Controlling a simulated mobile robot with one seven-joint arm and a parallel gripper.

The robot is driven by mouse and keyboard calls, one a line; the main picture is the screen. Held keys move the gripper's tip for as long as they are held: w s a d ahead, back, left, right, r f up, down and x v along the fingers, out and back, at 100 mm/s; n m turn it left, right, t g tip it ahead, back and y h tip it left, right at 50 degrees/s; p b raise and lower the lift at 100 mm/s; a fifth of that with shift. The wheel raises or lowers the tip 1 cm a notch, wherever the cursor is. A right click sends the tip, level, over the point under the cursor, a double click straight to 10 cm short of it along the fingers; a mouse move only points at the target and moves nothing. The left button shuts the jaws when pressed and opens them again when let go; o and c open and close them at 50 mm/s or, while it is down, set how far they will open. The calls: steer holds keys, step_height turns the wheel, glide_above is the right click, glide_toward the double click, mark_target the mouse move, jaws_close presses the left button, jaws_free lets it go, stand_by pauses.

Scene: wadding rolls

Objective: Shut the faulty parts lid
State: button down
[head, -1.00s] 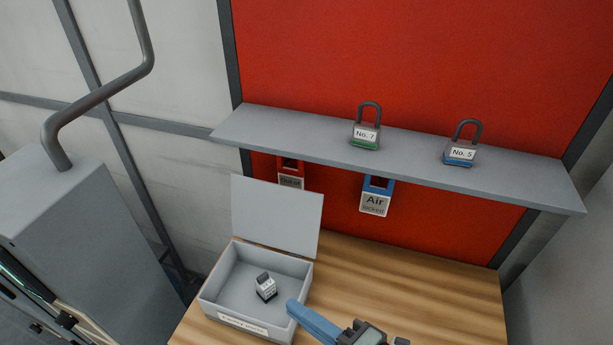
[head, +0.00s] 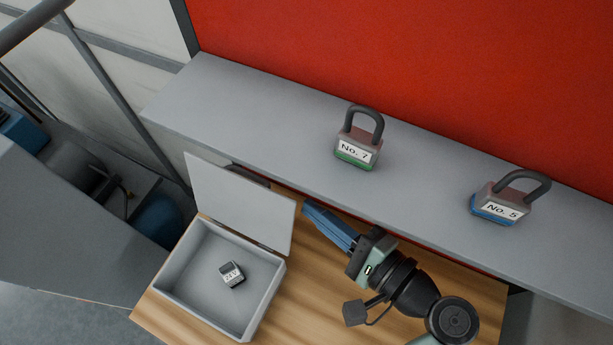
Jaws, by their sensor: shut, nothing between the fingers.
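The faulty parts box (head: 172,272) is a grey open-topped box on the wooden bench. Its flat grey lid (head: 238,203) stands open, raised along the box's back edge. A small dark part with a white label (head: 231,273) lies inside on the box floor. My gripper (head: 308,207) is shut and empty, with blue fingers. Its tips are just right of the lid's upper right corner, below the shelf's front edge. I cannot tell whether they touch the lid.
A grey shelf (head: 270,120) runs across above the bench, close over my gripper. A padlock marked No. 7 (head: 359,137) and a padlock marked No. 5 (head: 508,197) stand on it. A red panel (head: 420,70) is behind. Bare wooden bench (head: 300,290) lies right of the box.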

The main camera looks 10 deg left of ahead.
mark_target(245, 200)
steer(key=p+x, duration=0.2)
steer(key=x, duration=0.7)
steer(key=shift+a+b, duration=0.15)
steer(key=shift+b, duration=0.2)
